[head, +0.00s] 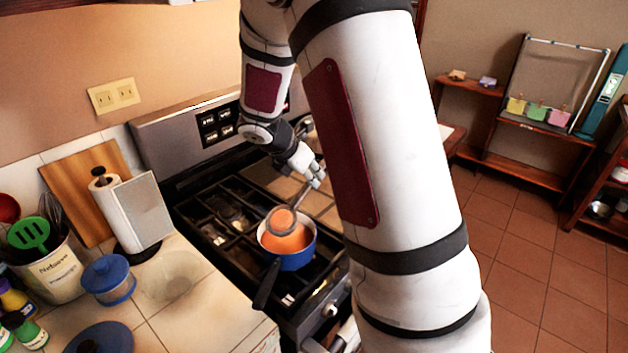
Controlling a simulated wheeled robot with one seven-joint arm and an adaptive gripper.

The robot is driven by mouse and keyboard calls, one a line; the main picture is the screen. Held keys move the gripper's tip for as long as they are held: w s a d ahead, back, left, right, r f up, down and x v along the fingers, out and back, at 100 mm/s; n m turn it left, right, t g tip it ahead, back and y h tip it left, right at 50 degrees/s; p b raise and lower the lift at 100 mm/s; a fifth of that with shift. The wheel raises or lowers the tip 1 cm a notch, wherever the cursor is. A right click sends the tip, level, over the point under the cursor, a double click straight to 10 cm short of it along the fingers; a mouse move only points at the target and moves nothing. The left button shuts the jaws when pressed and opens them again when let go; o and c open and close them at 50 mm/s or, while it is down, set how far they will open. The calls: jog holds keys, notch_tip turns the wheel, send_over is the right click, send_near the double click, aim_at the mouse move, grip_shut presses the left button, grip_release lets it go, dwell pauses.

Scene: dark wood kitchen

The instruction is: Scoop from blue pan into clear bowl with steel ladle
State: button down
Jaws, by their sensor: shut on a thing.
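The blue pan (297,261) stands on the stove with orange contents inside and its dark handle pointing toward the front left. My gripper (315,178) is above and behind the pan, shut on the handle of the steel ladle (273,209). The ladle's bowl is over the pan and appears to have orange contents in it; whether it touches the contents below I cannot tell. The clear bowl (170,277) sits on the tiled counter left of the stove, and looks empty.
A blue-lidded jar (108,279), a paper towel holder (132,212) and a utensil crock (52,277) stand on the counter left of the clear bowl. A dark blue lid (100,338) lies at the front. Bare tiles lie between the bowl and the stove.

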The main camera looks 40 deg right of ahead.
notch_tip(320, 180, up, 2)
jog(key=shift+d+r+p, duration=0.1)
jog(key=shift+d+p, duration=0.05)
jog(key=shift+p, duration=0.45)
jog(key=shift+w+d+r+y+p, duration=0.2)
jog(key=shift+d+r+y+p, duration=0.55)
jog(key=shift+d+y+p, duration=0.1)
